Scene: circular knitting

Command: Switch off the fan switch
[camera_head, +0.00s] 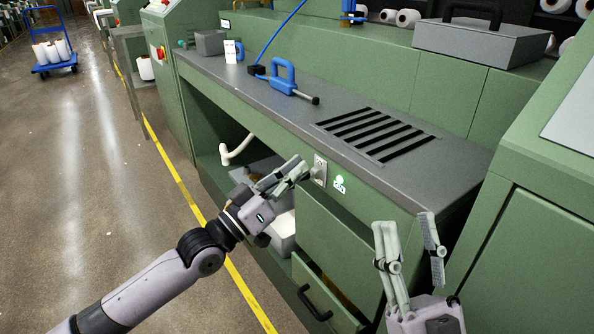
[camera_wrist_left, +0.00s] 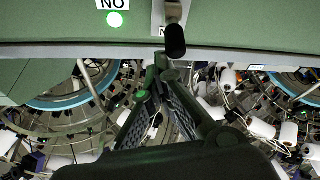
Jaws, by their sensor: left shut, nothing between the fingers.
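The fan switch (camera_head: 320,168) is a small metal plate with a lever on the green front panel, below the worktop edge. In the left wrist view its black-tipped lever (camera_wrist_left: 175,40) shows close up. My right gripper (camera_head: 407,222) is open and empty, in front of the cabinet at the lower right.
The grey worktop (camera_head: 240,88) juts out above the switch and carries a blue tool (camera_head: 284,78) and a slotted black vent (camera_head: 375,133). Below, an open compartment holds a white box (camera_head: 283,232). A drawer with a black handle (camera_head: 314,304) is lower down.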

